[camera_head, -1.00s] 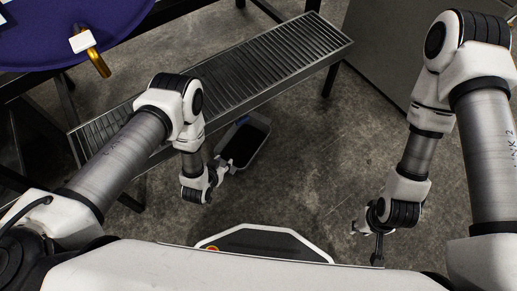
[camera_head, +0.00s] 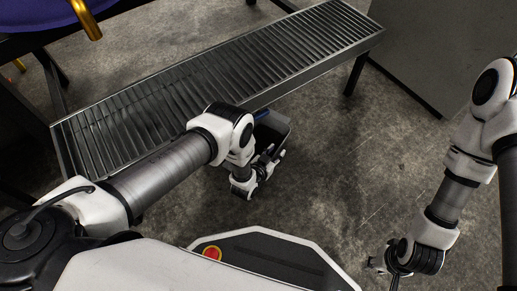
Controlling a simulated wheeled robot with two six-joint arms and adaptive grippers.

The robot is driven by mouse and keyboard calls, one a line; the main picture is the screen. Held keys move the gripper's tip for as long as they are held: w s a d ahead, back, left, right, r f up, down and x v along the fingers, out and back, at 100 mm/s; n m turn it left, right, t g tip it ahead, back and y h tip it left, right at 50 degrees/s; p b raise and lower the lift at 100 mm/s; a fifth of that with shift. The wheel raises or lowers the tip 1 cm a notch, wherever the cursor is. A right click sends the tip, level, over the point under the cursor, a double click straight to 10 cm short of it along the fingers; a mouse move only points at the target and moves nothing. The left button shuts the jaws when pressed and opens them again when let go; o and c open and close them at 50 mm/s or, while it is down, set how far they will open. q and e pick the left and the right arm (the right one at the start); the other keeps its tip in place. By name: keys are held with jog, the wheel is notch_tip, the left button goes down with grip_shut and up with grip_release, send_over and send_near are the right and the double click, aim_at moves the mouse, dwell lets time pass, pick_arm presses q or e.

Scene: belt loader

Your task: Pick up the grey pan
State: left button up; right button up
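The grey pan (camera_head: 284,131) is a grey tray-like container with a dark inside, just beyond the near long edge of the slatted belt. My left arm hides part of it. My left gripper (camera_head: 272,164) is at the near side of the pan, its fingers close to the rim. The fingers are small and dark, and I cannot tell if they are shut on the rim or only beside it. My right gripper (camera_head: 386,268) hangs low at the right over the floor, away from the pan.
The slatted metal belt (camera_head: 300,46) runs diagonally across the view on dark legs. A blue round surface (camera_head: 40,12) with a gold piece (camera_head: 86,18) is at the top left. A large grey box (camera_head: 440,50) stands at the top right. Concrete floor lies open between my arms.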

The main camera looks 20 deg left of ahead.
pick_arm(q)
grip_shut()
jog(key=shift+r, duration=0.1)
